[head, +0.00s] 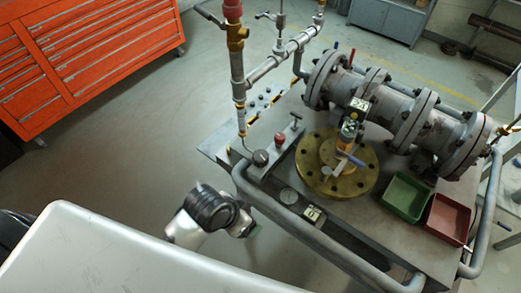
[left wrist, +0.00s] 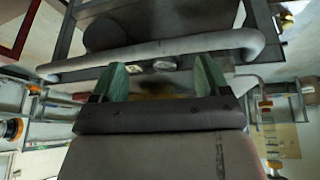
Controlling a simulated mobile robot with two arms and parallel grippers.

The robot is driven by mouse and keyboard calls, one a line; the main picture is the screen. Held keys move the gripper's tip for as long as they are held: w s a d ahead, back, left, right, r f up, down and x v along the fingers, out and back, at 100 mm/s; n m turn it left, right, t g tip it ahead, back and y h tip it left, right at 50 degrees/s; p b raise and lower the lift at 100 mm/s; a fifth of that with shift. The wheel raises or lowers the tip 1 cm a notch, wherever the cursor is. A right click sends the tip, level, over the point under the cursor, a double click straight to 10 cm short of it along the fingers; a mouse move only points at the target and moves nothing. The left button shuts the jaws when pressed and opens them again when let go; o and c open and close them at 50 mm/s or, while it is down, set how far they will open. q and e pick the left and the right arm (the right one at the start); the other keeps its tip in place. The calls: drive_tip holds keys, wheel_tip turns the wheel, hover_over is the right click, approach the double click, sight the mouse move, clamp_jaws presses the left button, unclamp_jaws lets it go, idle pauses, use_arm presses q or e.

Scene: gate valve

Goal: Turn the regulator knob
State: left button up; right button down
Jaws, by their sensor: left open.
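My right gripper is not in view.
A grey cart rail (head: 320,240) runs along the cart's front; it also crosses the left wrist view (left wrist: 150,54) beyond the fingers. A brass flange (head: 350,187), flanged pipe (head: 385,105), green tray (head: 405,197) and red tray (head: 447,219) occupy the cart. Floor left of it is clear.

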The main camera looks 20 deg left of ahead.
use_arm(q)
drive_tip(key=w+d+r+m+h, duration=0.2)
drive_tip(key=w+d+r+m, duration=0.2)
drive_tip(key=d+r+m, duration=0.1)
drive_tip(key=m+g, duration=0.3)
drive_tip(key=m, duration=0.2)
approach(260, 155)
drive_tip(key=shift+y, duration=0.3)
drive_tip(key=p+x, duration=0.1)
drive_tip(key=x, duration=0.4)
drive_tip(key=p+x, duration=0.1)
drive_tip(key=x, duration=0.4)
drive_tip(key=shift+d+f, duration=0.15)
drive_tip(key=shift+d, duration=0.2)
